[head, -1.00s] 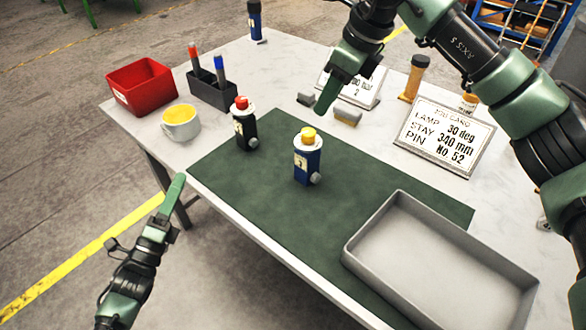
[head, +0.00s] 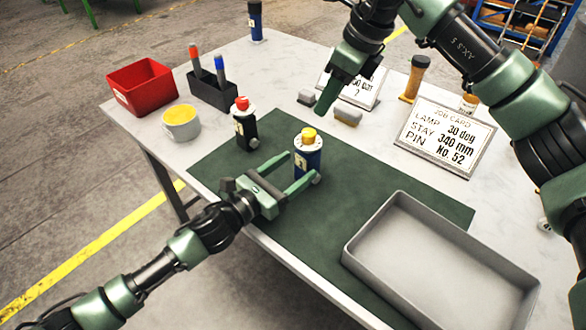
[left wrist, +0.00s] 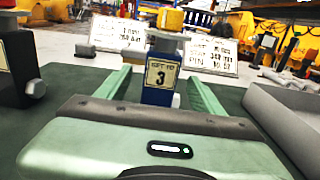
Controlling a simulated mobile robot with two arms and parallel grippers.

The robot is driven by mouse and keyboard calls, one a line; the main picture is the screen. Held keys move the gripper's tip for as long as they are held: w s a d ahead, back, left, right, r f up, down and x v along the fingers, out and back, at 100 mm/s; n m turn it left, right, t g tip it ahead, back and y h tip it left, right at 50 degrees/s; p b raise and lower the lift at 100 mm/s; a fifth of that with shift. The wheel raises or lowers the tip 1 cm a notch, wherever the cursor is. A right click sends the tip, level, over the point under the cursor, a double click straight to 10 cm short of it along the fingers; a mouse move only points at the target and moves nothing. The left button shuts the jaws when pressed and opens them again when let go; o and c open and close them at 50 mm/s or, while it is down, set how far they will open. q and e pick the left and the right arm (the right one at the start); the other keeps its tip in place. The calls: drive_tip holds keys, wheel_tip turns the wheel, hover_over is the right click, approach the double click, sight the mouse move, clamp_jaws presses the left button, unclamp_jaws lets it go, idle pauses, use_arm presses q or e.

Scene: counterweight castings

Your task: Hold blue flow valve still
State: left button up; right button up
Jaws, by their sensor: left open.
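The blue flow valve (head: 309,158) stands upright on the green mat (head: 370,175), with a yellow cap and a pale collar. In the left wrist view its tag, marked 3, faces me, and the valve (left wrist: 162,75) shows between the finger tips. My left gripper (head: 298,168) is open, with its fingers reaching to either side of the valve's body. I see no clear contact. My right gripper (head: 326,103) hangs above the table behind the valve. It is seen edge-on, so its opening is hidden.
A dark valve with a red cap (head: 244,130) stands left of the blue one. A grey tray (head: 352,254) lies at front right.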

sight(316, 153)
use_arm(q)
drive_tip(key=x, duration=0.7)
drive_tip(key=shift+w+d+f, duration=0.1)
drive_tip(key=shift+w+d, duration=0.15)
drive_tip(key=shift+d, duration=0.05)
